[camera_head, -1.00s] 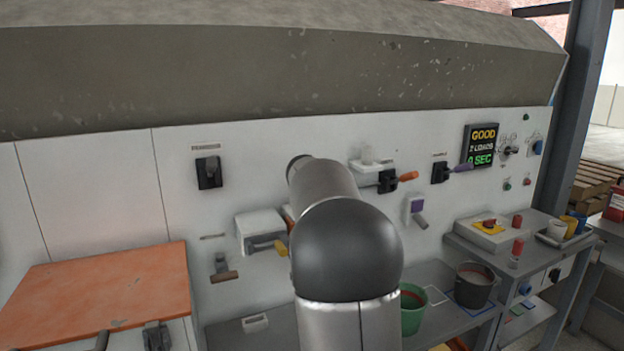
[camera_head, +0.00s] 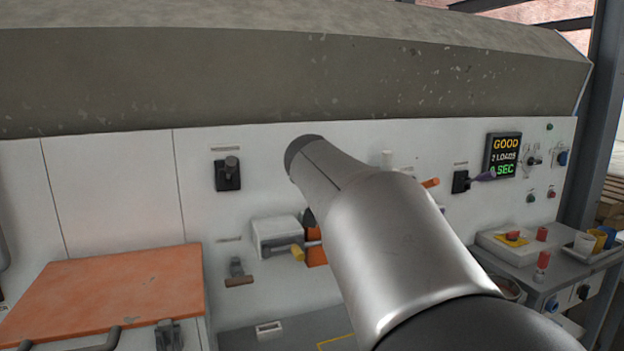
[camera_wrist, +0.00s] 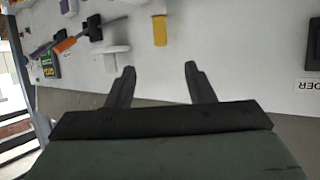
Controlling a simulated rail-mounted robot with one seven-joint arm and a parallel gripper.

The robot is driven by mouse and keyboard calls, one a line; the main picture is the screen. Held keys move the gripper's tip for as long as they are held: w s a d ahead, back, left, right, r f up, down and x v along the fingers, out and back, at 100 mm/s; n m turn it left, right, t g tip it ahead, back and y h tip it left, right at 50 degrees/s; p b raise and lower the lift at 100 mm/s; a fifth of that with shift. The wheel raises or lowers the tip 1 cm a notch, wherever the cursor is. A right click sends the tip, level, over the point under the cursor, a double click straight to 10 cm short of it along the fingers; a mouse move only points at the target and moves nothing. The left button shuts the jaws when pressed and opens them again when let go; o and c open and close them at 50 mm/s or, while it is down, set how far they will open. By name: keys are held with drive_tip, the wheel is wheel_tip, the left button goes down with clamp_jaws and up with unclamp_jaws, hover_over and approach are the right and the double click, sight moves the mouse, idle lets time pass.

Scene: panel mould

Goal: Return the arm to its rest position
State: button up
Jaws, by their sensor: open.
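My gripper (camera_wrist: 160,82) is open in the wrist view. Its two dark fingers stand apart with nothing between them. The white panel (camera_wrist: 215,45) lies beyond the fingertips, with a yellow handle (camera_wrist: 160,30) a little past them. In the head view my arm (camera_head: 385,230) reaches up from the lower right toward the panel. It hides part of the panel, and the gripper itself is out of sight there.
The panel carries a black switch (camera_head: 228,174), a white box (camera_head: 278,236) with a yellow-ended handle, and a display (camera_head: 503,155) reading GOOD. An orange board (camera_head: 110,295) is at lower left. A grey bench (camera_head: 545,275) with cups and buttons stands at right.

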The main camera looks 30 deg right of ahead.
idle(0.4)
drive_tip(key=s+a+f+n+g+y+p, duration=0.2)
drive_tip(key=s+a+f+n+y, duration=0.1)
drive_tip(key=a+f, duration=0.65)
drive_tip(key=s+a+f+n+g+y+p, duration=0.4)
drive_tip(key=s+a+f+n+g+y, duration=0.2)
drive_tip(key=s+a+f, duration=1.2)
drive_tip(key=s+g, duration=0.1)
drive_tip(key=s, duration=0.3)
drive_tip(key=shift+a+f+y, duration=0.25)
drive_tip(key=shift+a+y, duration=0.05)
drive_tip(key=shift+a, duration=0.1)
